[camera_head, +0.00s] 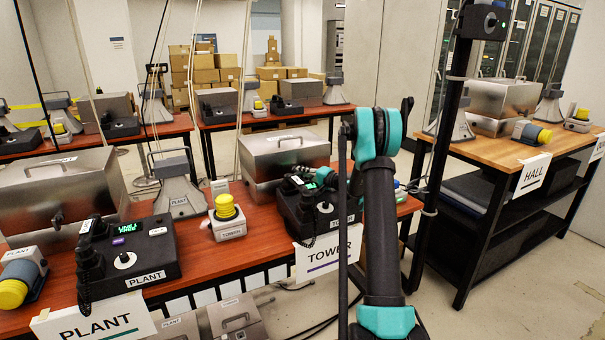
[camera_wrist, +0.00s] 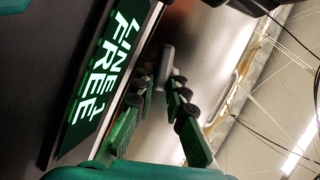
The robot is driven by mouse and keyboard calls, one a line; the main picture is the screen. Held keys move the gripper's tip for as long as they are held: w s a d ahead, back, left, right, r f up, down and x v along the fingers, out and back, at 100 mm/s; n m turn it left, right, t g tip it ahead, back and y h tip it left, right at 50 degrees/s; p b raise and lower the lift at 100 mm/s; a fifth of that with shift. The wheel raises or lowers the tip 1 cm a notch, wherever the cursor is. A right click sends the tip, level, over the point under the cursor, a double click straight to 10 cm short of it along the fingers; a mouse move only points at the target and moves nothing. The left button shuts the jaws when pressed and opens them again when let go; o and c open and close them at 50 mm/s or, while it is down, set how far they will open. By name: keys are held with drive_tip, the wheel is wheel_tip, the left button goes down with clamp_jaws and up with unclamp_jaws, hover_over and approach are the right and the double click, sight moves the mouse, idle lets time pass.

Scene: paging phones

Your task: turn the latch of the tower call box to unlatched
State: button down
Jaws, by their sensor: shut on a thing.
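The tower call box (camera_head: 285,150) is a silver metal box with a lid handle, behind the dark tower phone (camera_head: 298,208) on the red-brown table. Its front is mostly hidden in the head view by the phone and my arm. In the wrist view, its bare metal face fills the upper middle. The latch (camera_wrist: 167,62), a small grey bar, stands out from that face. My gripper (camera_wrist: 160,92), with green fingers and dark pads, is shut on the latch from both sides. I cannot tell which way the latch is turned.
The tower phone's lit screen (camera_wrist: 103,75) reads "LINE 1 FREE", close beside my fingers. A yellow-topped beacon (camera_head: 226,212) and a grey horn speaker (camera_head: 177,190) stand left of the phone. A black post (camera_head: 440,140) rises to the right. The plant phone (camera_head: 135,255) is further left.

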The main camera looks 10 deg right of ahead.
idle(0.4)
drive_tip(key=c, duration=1.5)
unclamp_jaws()
drive_tip(key=shift+c, duration=0.2)
